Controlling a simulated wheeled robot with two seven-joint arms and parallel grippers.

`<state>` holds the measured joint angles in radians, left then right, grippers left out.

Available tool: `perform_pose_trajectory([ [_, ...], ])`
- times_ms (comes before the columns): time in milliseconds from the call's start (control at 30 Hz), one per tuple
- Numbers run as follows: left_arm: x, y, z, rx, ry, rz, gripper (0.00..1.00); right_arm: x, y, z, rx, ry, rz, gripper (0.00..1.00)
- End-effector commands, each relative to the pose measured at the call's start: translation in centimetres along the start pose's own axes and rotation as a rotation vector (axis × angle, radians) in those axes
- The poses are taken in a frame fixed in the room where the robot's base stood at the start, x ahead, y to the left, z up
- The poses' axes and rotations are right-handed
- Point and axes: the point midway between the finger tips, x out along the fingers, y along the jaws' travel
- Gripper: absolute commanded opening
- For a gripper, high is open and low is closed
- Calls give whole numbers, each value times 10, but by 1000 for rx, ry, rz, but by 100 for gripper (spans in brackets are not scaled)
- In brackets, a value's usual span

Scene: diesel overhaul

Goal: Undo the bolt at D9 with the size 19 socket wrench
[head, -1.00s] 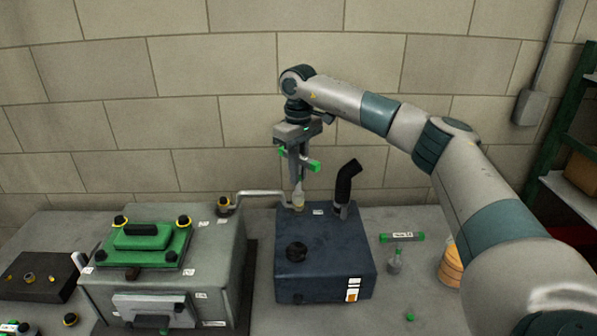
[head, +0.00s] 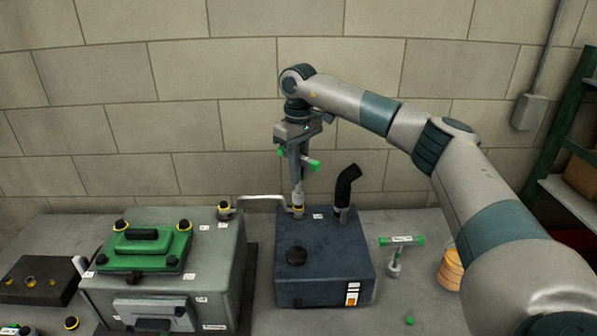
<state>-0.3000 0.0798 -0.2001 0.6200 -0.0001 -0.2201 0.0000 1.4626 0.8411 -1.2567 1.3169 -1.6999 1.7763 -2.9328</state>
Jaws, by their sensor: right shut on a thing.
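My right gripper (head: 294,146) points down above the back left corner of the dark blue box (head: 325,262). It is shut on a socket wrench (head: 298,176) with a green-ended cross handle and an upright shaft. The wrench's lower end is at a yellow-ringed bolt (head: 298,209) where the grey pipe (head: 262,197) meets the box. I cannot tell whether the socket is fully seated, and the bolt head is mostly hidden. The labels are too small to read, so I cannot confirm D9 or the size. My left gripper is not in view.
A grey housing with a green cover (head: 146,248) stands left. Another green-handled wrench (head: 402,240) stands right of the box, by an orange cylinder (head: 450,270). A dark block (head: 42,280) lies far left.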

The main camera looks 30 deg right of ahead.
Motion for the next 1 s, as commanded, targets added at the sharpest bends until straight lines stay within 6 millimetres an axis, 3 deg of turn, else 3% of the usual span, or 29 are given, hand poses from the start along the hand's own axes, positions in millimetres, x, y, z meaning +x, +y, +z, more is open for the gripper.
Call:
perform_pose_trajectory([
  [167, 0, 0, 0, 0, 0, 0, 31, 0, 0, 0, 111, 1, 0, 0],
  [1000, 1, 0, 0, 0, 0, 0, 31, 0, 0, -1, 1016, 1, 0, 0],
])
